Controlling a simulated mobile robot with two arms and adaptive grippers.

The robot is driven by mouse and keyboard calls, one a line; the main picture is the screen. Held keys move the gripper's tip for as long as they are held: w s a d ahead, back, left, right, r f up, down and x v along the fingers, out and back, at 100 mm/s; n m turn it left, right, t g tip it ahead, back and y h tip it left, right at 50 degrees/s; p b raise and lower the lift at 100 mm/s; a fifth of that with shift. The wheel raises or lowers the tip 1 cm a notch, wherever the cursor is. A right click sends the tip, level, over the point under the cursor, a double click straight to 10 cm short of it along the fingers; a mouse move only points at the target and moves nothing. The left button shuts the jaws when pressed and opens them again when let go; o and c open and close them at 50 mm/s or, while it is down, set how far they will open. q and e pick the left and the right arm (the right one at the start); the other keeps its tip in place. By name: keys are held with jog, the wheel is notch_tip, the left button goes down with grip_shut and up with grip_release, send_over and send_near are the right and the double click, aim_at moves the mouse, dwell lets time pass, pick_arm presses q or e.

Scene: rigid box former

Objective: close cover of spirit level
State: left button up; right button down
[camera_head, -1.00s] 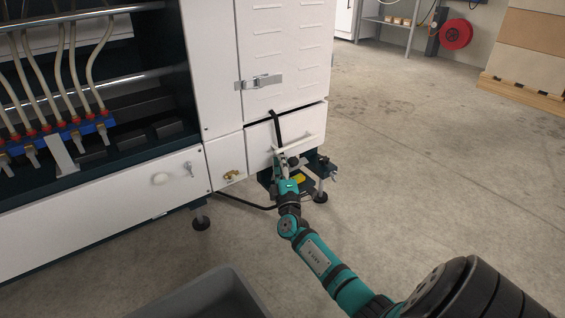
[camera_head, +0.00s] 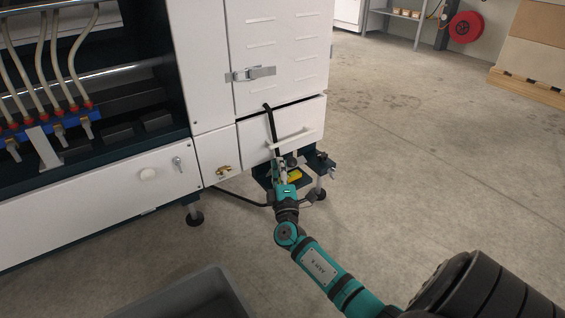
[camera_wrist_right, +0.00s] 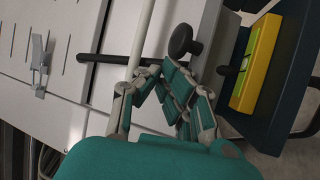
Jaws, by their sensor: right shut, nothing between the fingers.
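The yellow spirit level (camera_head: 295,176) sits in a dark recess at the foot of the white machine; it also shows in the right wrist view (camera_wrist_right: 256,60). Above it is a white panel with a bar handle (camera_head: 291,139), which looks like the cover. A dark gap shows along its top edge, and a black strap (camera_head: 271,124) hangs over it. My right gripper (camera_head: 281,167) is just below the handle, left of the spirit level. Its fingers (camera_wrist_right: 168,84) are shut and empty, close to the handle bar; contact cannot be told. My left gripper is out of view.
A black knob (camera_wrist_right: 184,42) stands near the fingertips. A metal latch (camera_head: 250,73) is on the door above. Machine feet (camera_head: 194,216) and a black cable stand near the floor. A grey bin (camera_head: 190,296) is at the bottom. The floor to the right is clear.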

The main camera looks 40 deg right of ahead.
jog(key=shift+s+f+b, duration=0.3)
jog(key=shift+s+f, duration=0.05)
jog(key=shift+f, duration=0.05)
jog(key=shift+s+f+m+t+h, duration=0.15)
jog(key=shift+m+t+h, duration=0.15)
jog(key=shift+m+h, duration=0.25)
jog(key=shift+s+f+m+t+h, duration=0.15)
jog(key=shift+m+t+h, duration=0.2)
jog(key=shift+h, duration=0.3)
notch_tip(320, 180, down, 6)
jog(key=s, duration=0.2)
jog(key=shift+s+r+b, duration=0.15)
jog(key=shift+b, duration=0.3)
jog(key=shift+a+f, duration=0.1)
jog(key=shift+f, duration=0.1)
